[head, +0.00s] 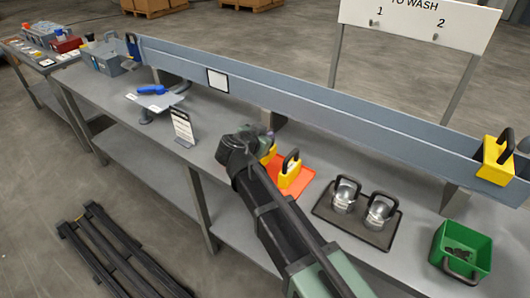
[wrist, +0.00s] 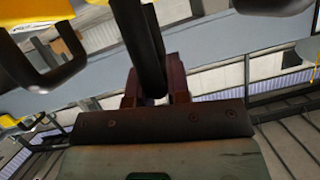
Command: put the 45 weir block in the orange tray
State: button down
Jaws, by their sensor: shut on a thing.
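The orange tray (head: 304,179) lies on the bench. A yellow block with a black handle (head: 289,176) stands upright on it. My gripper (head: 265,138) is at the tray's far left side, shut on the black handle (wrist: 139,45) of a second yellow block (head: 268,155). That block is mostly hidden behind my gripper; I cannot tell whether it touches the tray. In the wrist view the handle stands between my jaws, and a yellow block (wrist: 35,12) shows at upper left. No number is legible, so I cannot tell which is the 45.
A yellow block (head: 496,160) sits at the right end of the long grey channel (head: 330,110). Right of the tray are a dark mat (head: 362,232) with two silver handled weights and a green bin (head: 485,245). A small sign (head: 183,127) stands left.

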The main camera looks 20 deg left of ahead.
notch_tip(320, 180, down, 4)
jog(key=shift+r+b, duration=0.25)
jog(key=shift+b, duration=0.7)
jog(key=shift+r, duration=0.3)
jog(key=shift+f, duration=0.1)
jog(key=c, duration=1.1)
grip_release()
jog(key=shift+s+r+p, duration=0.2)
jog(key=shift+r+p, duration=0.1)
jog(key=shift+p, duration=0.15)
jog(key=p+v, duration=0.4)
jog(key=v, duration=0.7)
jog(key=shift+s+a, duration=0.15)
jog(key=shift+s, duration=0.1)
